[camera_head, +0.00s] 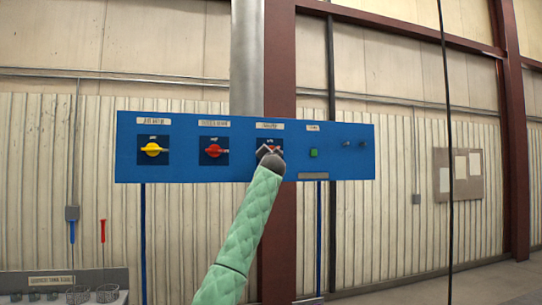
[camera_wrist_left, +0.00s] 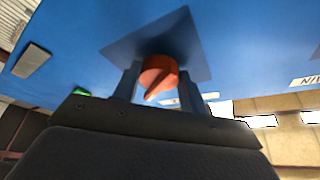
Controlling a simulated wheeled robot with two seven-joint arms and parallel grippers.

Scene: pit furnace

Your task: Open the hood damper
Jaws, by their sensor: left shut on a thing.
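A blue control panel (camera_head: 185,176) stands in front of the wall in the head view. It carries a yellow rotary switch (camera_head: 153,149) at the left and a red rotary switch (camera_head: 214,149) beside it. A third switch, an orange-red knob (camera_wrist_left: 158,74) on a dark square plate (camera_wrist_left: 190,45), sits under a label on the panel. My left gripper (camera_wrist_left: 160,88) is shut on this knob, one finger on each side. In the head view my left gripper (camera_head: 270,152) covers most of the knob. The label's words are too small to read. My right gripper is not in view.
A green button (camera_head: 313,153) and two small dark fittings are right of the knob. A red-brown column (camera_head: 281,60) and a grey duct (camera_head: 247,60) stand behind the panel. A bench (camera_head: 70,278) with baskets is at lower left.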

